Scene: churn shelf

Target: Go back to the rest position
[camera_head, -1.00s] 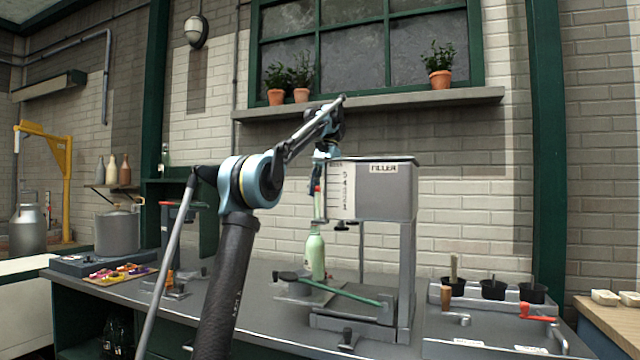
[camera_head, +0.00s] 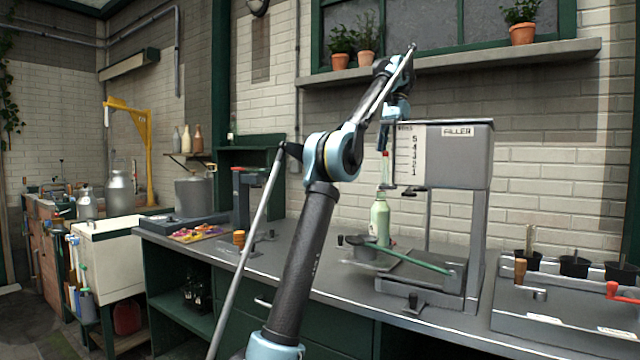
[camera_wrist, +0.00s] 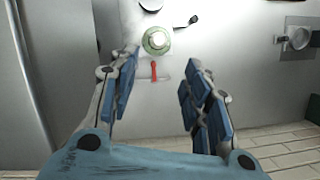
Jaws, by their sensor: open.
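My gripper (camera_wrist: 158,95) is open in the wrist view, its blue-padded fingers apart with nothing between them. In the head view my gripper (camera_head: 388,135) is at the end of the raised arm, beside the left side of the grey filler machine (camera_head: 462,160). A round green-rimmed top (camera_wrist: 156,41) and a red slider (camera_wrist: 154,71) show ahead of the fingers in the wrist view.
A green lever (camera_head: 415,262) reaches across the filler's base. A window sill (camera_head: 470,62) with potted plants is above the arm. A white sink unit (camera_head: 108,258) is at the left.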

